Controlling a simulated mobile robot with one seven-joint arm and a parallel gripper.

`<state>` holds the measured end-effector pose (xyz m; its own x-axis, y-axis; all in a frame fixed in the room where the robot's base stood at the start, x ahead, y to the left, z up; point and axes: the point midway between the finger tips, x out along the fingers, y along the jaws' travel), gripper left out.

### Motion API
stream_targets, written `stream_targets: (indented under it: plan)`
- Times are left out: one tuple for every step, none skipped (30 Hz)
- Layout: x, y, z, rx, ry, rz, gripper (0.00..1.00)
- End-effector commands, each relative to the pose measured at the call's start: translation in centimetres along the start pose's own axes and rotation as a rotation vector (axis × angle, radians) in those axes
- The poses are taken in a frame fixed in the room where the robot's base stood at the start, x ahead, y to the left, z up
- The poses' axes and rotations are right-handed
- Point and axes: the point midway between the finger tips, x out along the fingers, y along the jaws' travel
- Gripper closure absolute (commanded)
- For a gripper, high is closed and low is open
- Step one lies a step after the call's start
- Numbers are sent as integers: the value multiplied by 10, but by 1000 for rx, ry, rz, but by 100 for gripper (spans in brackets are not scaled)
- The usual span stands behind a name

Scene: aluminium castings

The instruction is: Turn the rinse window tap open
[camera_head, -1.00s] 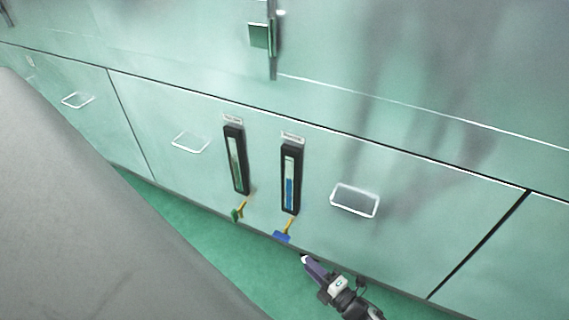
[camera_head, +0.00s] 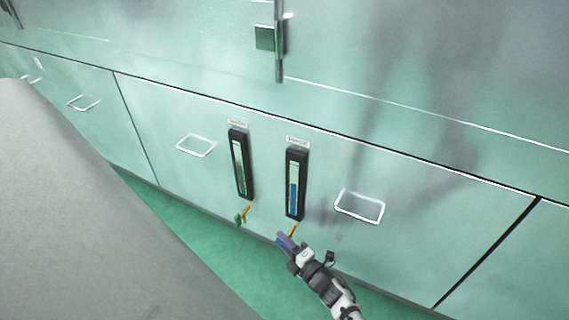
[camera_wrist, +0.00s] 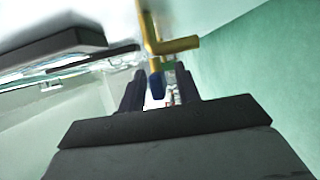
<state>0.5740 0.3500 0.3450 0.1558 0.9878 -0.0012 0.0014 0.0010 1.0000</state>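Two black-framed sight windows are on the pale green panel, with small labels I cannot read. The right window (camera_head: 296,184) shows blue below, and its brass tap (camera_head: 292,229) is under it. The left window (camera_head: 240,165) has a tap with a green handle (camera_head: 240,219). My gripper (camera_head: 284,241) is at the right tap and covers its blue handle in the head view. In the wrist view, the brass tap (camera_wrist: 172,46) is just ahead and the blue handle (camera_wrist: 156,86) sits between the open fingers (camera_wrist: 160,90), with gaps visible beside it.
White-rimmed pull handles flank the windows, one at right (camera_head: 360,206) and one at left (camera_head: 195,145). A latch (camera_head: 265,38) is on the panel above. A large grey surface (camera_head: 80,220) fills the lower left. The green floor (camera_head: 190,225) below the panel looks clear.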

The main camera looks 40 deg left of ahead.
Motion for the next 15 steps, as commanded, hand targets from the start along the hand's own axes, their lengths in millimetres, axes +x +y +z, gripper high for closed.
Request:
stream_targets:
  plan:
    - [1, 0, 0, 0, 0, 0, 67]
    - [1, 0, 0, 0, 0, 0, 67]
    - [1, 0, 0, 0, 0, 0, 67]
    - [1, 0, 0, 0, 0, 0, 67]
    - [1, 0, 0, 0, 0, 0, 67]
    - [1, 0, 0, 0, 0, 0, 67]
    - [1, 0, 0, 0, 0, 0, 67]
    - [1, 0, 0, 0, 0, 0, 69]
    - [1, 0, 0, 0, 0, 0, 74]
    - [1, 0, 0, 0, 0, 0, 78]
    - [1, 0, 0, 0, 0, 0, 82]
    - [1, 0, 0, 0, 0, 0, 87]
    - [1, 0, 0, 0, 0, 0, 91]
    - [1, 0, 0, 0, 0, 0, 95]
    - [1, 0, 0, 0, 0, 0, 100]
